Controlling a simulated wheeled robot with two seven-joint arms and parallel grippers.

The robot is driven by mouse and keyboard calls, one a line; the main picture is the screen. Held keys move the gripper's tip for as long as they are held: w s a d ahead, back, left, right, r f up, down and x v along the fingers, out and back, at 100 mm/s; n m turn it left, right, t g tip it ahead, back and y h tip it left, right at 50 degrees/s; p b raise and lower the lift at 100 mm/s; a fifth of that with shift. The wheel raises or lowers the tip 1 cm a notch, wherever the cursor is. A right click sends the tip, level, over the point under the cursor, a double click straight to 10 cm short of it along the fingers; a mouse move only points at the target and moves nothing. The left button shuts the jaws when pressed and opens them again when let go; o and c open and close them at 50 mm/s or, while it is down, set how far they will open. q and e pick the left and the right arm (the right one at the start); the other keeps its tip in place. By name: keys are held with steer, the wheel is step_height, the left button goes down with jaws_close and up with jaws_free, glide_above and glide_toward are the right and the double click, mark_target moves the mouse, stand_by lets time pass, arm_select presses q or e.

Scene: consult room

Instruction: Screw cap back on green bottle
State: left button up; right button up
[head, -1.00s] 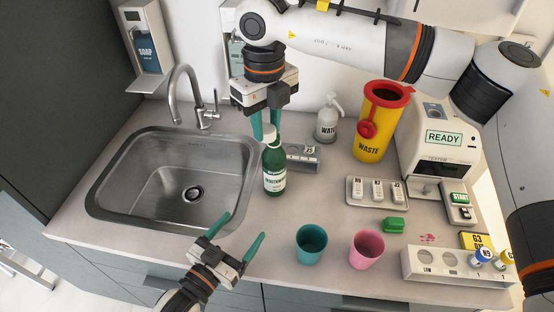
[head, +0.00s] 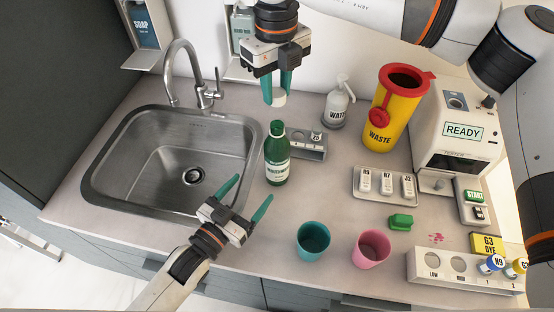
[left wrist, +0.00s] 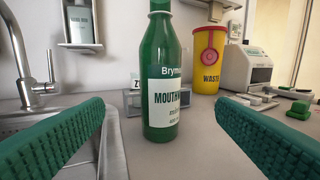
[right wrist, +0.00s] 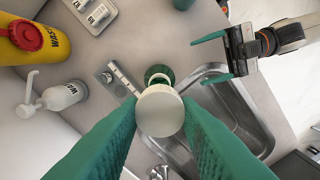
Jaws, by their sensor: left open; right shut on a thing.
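The green bottle (head: 277,155) with a mouthwash label stands upright on the counter, right of the sink, its neck uncapped. It also stands between my open fingers' view in the left wrist view (left wrist: 162,85). My right gripper (head: 277,88) is shut on the white cap (head: 278,99), holding it above the bottle and apart from it. In the right wrist view the cap (right wrist: 160,110) covers part of the bottle (right wrist: 160,74). My left gripper (head: 246,200) is open and empty, in front of the bottle and apart from it.
The sink (head: 170,160) and faucet (head: 180,70) are on the left. A grey holder (head: 310,146) stands close behind the bottle. A teal cup (head: 312,240) and pink cup (head: 370,249) stand at the front. The yellow waste bin (head: 392,110) and water dispenser (head: 337,105) are behind right.

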mark_target(270, 167)
arm_select(q)
steer(key=x, duration=1.1)
steer(key=shift+w+d, duration=0.1)
steer(key=shift+w, duration=0.05)
steer(key=c, duration=1.5)
arm_select(e)
steer(key=shift+f, duration=2.5)
steer(key=shift+f, duration=0.9)
steer(key=shift+f, duration=0.5)
